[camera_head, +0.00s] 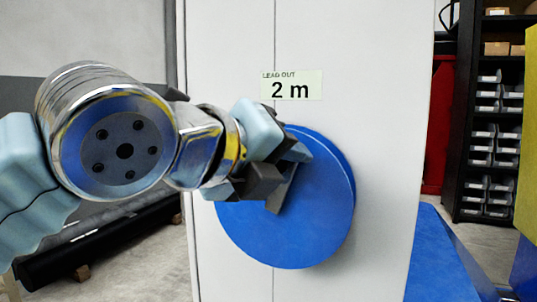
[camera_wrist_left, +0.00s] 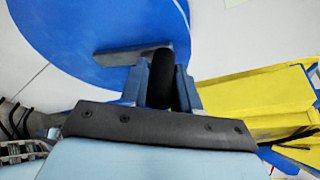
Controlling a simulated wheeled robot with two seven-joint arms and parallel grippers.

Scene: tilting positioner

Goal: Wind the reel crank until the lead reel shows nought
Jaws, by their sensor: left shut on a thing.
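The lead reel (camera_head: 315,215) is a blue disc on the front of a white cabinet. A label above it, the lead-out readout (camera_head: 291,86), reads "2 m". The grey crank arm (camera_head: 279,196) lies across the disc and partly shows below my left gripper (camera_head: 285,167). In the left wrist view, my left gripper (camera_wrist_left: 160,85) is shut on the black crank handle (camera_wrist_left: 161,68), which stands between its two fingers. The grey crank arm (camera_wrist_left: 118,55) runs left from the handle over the blue disc. My right gripper is not in view.
The white cabinet (camera_head: 385,130) fills the middle. A dark shelf with pale bins (camera_head: 487,145) stands at the back right. A blue surface (camera_head: 440,255) lies at the lower right, with yellow parts (camera_head: 527,130) at the right edge. Yellow and blue structure (camera_wrist_left: 255,95) also shows in the left wrist view.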

